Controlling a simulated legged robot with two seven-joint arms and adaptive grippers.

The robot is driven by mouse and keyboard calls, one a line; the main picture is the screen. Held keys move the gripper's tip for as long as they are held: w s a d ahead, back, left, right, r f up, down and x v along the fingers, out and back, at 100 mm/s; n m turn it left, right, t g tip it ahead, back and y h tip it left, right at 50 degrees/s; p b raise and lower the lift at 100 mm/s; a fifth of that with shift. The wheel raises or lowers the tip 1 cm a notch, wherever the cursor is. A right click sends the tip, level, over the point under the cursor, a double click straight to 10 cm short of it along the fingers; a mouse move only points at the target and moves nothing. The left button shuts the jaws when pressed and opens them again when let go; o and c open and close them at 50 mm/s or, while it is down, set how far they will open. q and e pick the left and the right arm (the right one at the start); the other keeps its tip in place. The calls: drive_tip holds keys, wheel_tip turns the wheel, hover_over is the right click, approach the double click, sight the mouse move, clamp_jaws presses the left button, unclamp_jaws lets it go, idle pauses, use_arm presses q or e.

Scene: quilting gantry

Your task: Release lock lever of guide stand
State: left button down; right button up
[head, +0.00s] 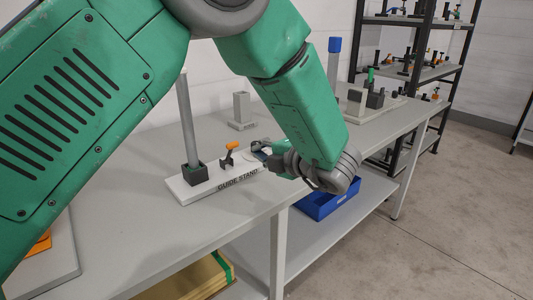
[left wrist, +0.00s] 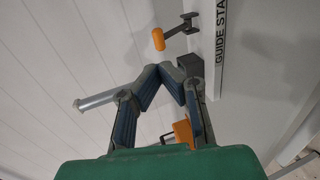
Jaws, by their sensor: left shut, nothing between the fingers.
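The guide stand (head: 212,184) is a white base with a dark block (head: 194,173) and an upright grey post (head: 187,115) at its left end. Its lock lever (head: 229,152) has an orange handle on a dark arm, right of the post. In the left wrist view the lever handle (left wrist: 158,38) is beyond my fingertips, apart from them in the picture. My left gripper (head: 262,150) is over the right end of the stand; its fingers (left wrist: 170,72) meet at the tips and hold nothing. They partly hide the post in the wrist view. My right gripper is not seen.
A small grey block (head: 241,110) stands behind the stand on the grey table (head: 150,222). A blue bin (head: 318,206) sits on the lower shelf. A black rack (head: 405,75) stands at the back right. My green arm covers much of the table's left side.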

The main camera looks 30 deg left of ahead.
sight(235, 145)
use_arm(q)
drive_tip(key=x, duration=0.9)
drive_tip(key=shift+w, duration=0.1)
